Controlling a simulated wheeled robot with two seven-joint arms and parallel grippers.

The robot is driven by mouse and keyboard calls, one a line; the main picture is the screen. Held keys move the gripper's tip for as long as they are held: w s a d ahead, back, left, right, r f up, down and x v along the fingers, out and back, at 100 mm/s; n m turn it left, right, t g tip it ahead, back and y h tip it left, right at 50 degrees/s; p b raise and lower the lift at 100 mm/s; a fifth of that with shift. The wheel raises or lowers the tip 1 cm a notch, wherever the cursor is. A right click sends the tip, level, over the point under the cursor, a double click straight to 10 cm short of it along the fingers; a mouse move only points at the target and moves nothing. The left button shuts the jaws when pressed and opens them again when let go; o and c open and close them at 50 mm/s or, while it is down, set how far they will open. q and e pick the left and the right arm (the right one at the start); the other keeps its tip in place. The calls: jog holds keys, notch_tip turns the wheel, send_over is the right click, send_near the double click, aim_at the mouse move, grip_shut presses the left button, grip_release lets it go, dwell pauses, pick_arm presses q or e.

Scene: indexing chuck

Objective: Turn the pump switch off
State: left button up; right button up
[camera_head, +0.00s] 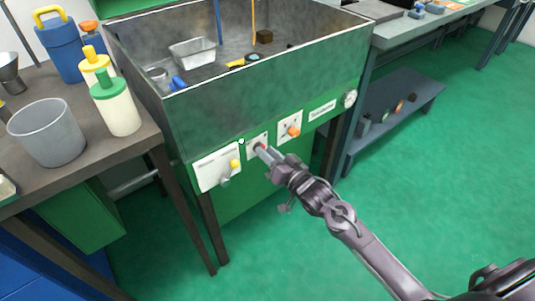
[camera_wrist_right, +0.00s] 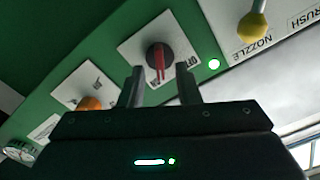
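A dark round knob with a red stripe (camera_wrist_right: 159,58) sits on a white plate on the green front panel; it looks like the pump switch. In the head view its plate (camera_head: 251,141) is partly covered by my right gripper (camera_head: 264,151). In the right wrist view my right gripper (camera_wrist_right: 162,78) is open, its two fingers apart and pointing at the knob, one toward each side. I cannot tell whether they touch it. My left gripper is not in view.
A plate with a yellow-tipped nozzle lever (camera_head: 234,164) is left of the switch. An orange knob (camera_head: 293,131) and a round gauge (camera_head: 350,98) are to its right. The metal basin (camera_head: 150,60) is above the panel. The green floor in front is clear.

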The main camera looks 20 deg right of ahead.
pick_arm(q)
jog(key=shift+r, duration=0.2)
pick_arm(e)
jog(key=shift+w+a, duration=0.15)
jog(key=shift+w, duration=0.2)
grip_shut()
pick_arm(q)
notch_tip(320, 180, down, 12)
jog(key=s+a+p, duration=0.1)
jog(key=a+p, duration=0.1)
jog(key=p, duration=0.2)
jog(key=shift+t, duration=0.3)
pick_arm(e)
jog(key=shift+s+a+n, duration=0.1)
jog(key=shift+a+n, duration=0.1)
jog(key=shift+n, duration=2.75)
jog(key=shift+s+a+n, duration=0.1)
jog(key=shift+a+n, duration=0.05)
jog(key=shift+n, duration=2.8)
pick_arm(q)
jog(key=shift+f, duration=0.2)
